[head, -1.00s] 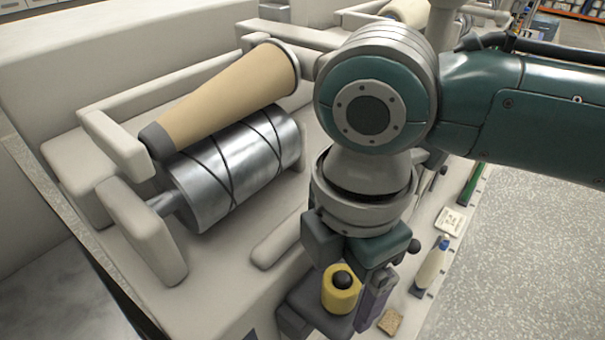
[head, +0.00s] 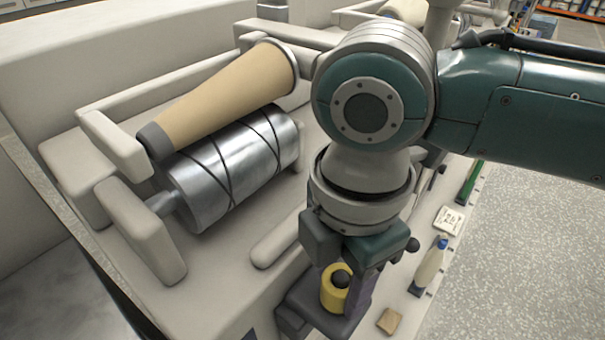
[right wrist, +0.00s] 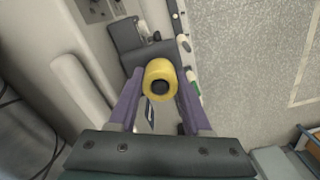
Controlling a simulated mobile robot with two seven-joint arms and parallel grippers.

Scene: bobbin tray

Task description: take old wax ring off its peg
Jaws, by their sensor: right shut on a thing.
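The old wax ring (head: 331,295) is yellow and sits around its dark, round-topped peg (head: 341,279) on a dark grey holder (head: 318,315) at the machine's front edge. My right gripper (head: 345,290) points down over it, with a purple finger against the ring's right side; the other finger is mostly hidden. In the right wrist view, both purple fingers of the right gripper (right wrist: 160,88) flank the wax ring (right wrist: 160,68) and close on it. The peg's dark top (right wrist: 159,88) shows in the ring's hole. My left gripper is not in view.
A tan cone (head: 225,93) lies on a shiny grooved drum (head: 225,175) to the left. A bottle (head: 431,264), a small tan block (head: 390,320) and a white card (head: 449,219) lie along the edge strip to the right. Speckled floor is clear beyond.

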